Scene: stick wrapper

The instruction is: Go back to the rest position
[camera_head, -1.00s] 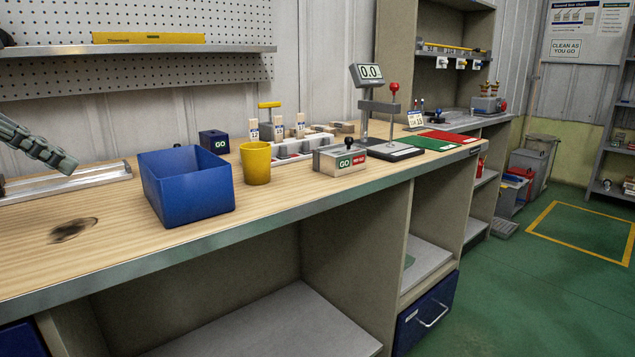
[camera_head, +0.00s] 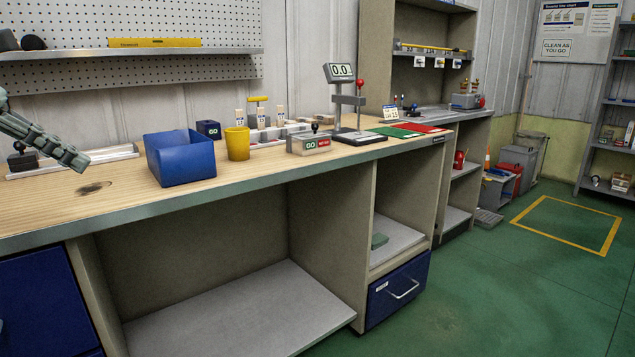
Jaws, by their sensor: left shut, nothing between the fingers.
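My left gripper (camera_head: 72,158) shows at the far left of the head view. It is shut and empty, held above the bench near the metal rail. It is apart from the blue bin (camera_head: 182,160), which lies to its right. My right gripper is not in view. The wooden workbench (camera_head: 110,205) runs from the left edge toward the back right.
On the bench stand a yellow cup (camera_head: 237,144), a GO/NO-GO gauge block (camera_head: 309,144), a display gauge stand (camera_head: 340,75), and green and red mats (camera_head: 426,128). A metal rail (camera_head: 110,156) lies behind the gripper. Green floor (camera_head: 480,290) is open at right.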

